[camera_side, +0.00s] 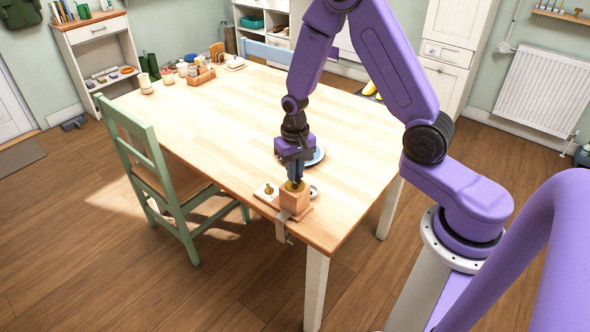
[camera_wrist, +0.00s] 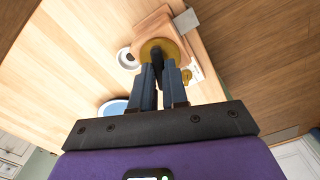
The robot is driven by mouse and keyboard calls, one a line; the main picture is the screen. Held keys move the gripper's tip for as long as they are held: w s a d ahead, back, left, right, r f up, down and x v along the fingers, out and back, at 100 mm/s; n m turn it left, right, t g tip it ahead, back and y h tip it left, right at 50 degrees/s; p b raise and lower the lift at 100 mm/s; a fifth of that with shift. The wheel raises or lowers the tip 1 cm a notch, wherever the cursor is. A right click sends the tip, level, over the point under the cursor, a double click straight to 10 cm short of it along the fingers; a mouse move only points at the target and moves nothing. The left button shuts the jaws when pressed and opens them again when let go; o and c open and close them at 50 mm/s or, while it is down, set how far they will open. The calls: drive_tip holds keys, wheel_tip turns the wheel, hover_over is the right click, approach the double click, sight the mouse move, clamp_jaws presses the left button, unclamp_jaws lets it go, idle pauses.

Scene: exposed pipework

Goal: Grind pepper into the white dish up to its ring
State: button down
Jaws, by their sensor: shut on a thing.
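A wooden block-shaped mill (camera_side: 294,202) with a round brass top (camera_side: 294,186) stands at the table's near corner; block (camera_wrist: 165,24) and brass top (camera_wrist: 160,47) also show in the wrist view. My gripper (camera_side: 295,179) points down over the mill.
A metal clamp (camera_side: 283,228) hangs at the table edge below the mill. A blue plate (camera_side: 317,157) lies behind my gripper. The middle of the table (camera_side: 225,125) is clear.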

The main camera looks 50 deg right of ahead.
drive_tip(key=m, duration=1.3)
drive_tip(key=shift+m, duration=0.4)
drive_tip(key=m, duration=0.4)
drive_tip(key=shift+m, duration=2.8)
drive_tip(key=c, duration=1.1)
unclamp_jaws()
drive_tip(key=shift+c, duration=0.2)
wheel_tip(320, 180, up, 18)
drive_tip(key=shift+f, duration=0.25)
